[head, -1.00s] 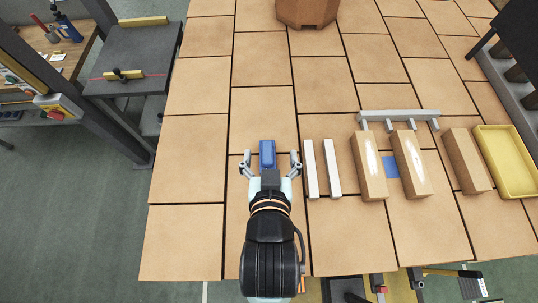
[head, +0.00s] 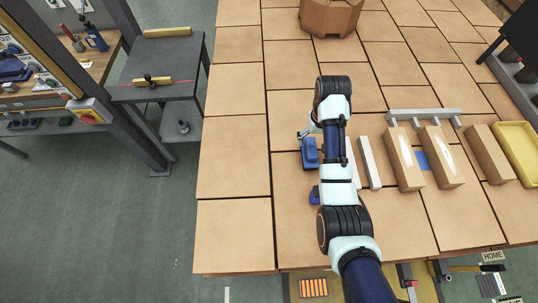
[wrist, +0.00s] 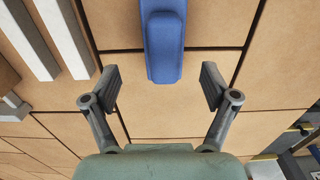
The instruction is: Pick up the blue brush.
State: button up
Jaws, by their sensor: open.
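The blue brush (head: 310,153) lies on the tiled table, left of the white bars, partly hidden by my arm in the head view. A second blue piece (head: 315,197) shows nearer the front beside my arm; I cannot tell if it belongs to the brush. In the wrist view the brush (wrist: 163,42) runs off the top edge. My gripper (wrist: 160,84) is open and empty, its fingers spread to either side of the brush's line with the brush's end just beyond the tips. In the head view only one finger shows past the arm.
White bars (head: 370,163) stand close right of the brush, then wooden blocks (head: 404,160) and a yellow tray (head: 518,150). A grey rack bar (head: 425,113) lies behind the blocks. A brown container (head: 330,18) stands at the back. The table's left side (head: 233,160) is clear.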

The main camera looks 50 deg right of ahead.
jog(key=shift+s+f, duration=0.15)
jog(key=shift+f, duration=0.2)
notch_tip(320, 180, down, 2)
jog(key=f, duration=0.5)
jog(key=shift+w+a+f, duration=0.15)
jog(key=shift+w+a, duration=0.05)
jog(key=shift+a, duration=0.15)
jog(key=c, duration=1.4)
